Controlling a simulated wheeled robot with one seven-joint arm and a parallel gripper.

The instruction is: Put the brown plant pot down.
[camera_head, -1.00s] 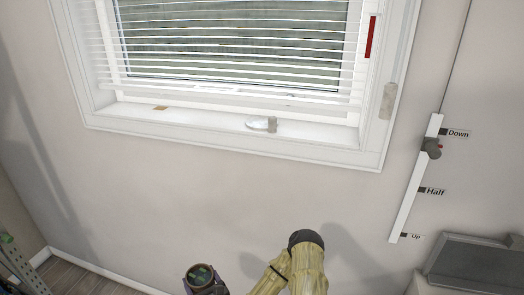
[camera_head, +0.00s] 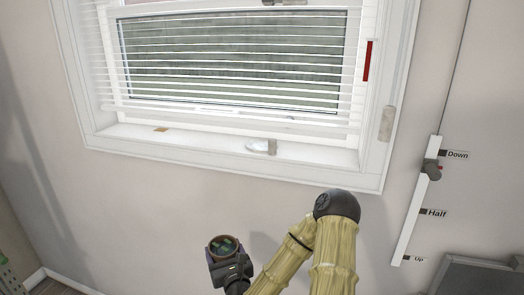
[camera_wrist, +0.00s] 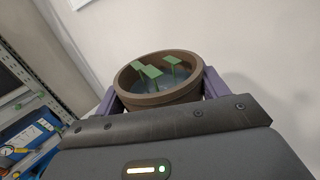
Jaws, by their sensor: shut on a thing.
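The brown plant pot (camera_wrist: 160,98) is round, with a few green leaf shapes inside. In the wrist view it sits between the two purple fingers of my gripper (camera_wrist: 160,92), which is shut on it. In the head view the pot (camera_head: 222,241) is held up in front of the wall, below the window, with its opening facing up toward the camera. My gripper (camera_head: 224,254) shows around and below it. The pot's lower part is hidden by the gripper body in the wrist view.
A window with white blinds and a white sill (camera_head: 200,142) is above the pot. A slider with Down, Half and Up labels (camera_head: 415,205) is on the right wall. A metal rack (camera_wrist: 25,92) with a blue item (camera_wrist: 25,135) stands at the left in the wrist view. A grey box-like object (camera_head: 475,275) is at lower right.

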